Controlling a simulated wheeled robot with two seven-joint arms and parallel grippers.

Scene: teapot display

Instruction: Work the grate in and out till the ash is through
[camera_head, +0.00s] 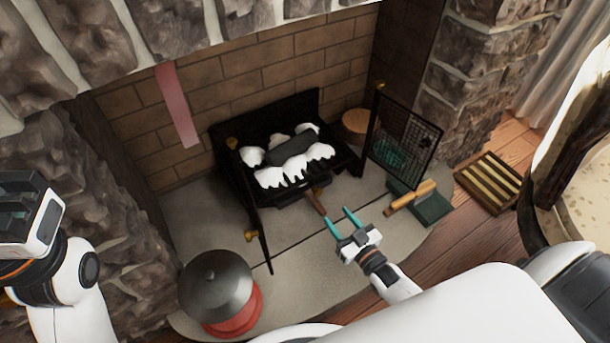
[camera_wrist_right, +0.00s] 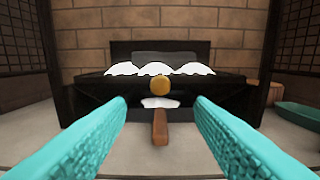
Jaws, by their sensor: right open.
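The black fire grate (camera_head: 240,180) stands in the brick fireplace, heaped with white ash (camera_head: 305,165) around a dark log (camera_head: 290,150). A brown handle (camera_head: 315,201) sticks out low from its front. In the right wrist view the handle (camera_wrist_right: 160,130) lies centred between my fingers, under a round brass knob (camera_wrist_right: 160,84), with a white patch (camera_wrist_right: 160,102) behind it. My right gripper (camera_head: 339,216) is open, its teal fingers pointing at the handle, one either side, apart from it. My left gripper (camera_head: 30,215) is at the far left, away from the grate; its fingers are unclear.
Mesh screen panels (camera_head: 404,138) stand open on both sides of the hearth. A red pot with a grey lid (camera_head: 215,285) sits front left. A green dustpan (camera_head: 425,208) with a wooden-handled brush (camera_head: 410,196) and a slatted wooden rack (camera_head: 488,182) lie right. The hearth stone front is mostly clear.

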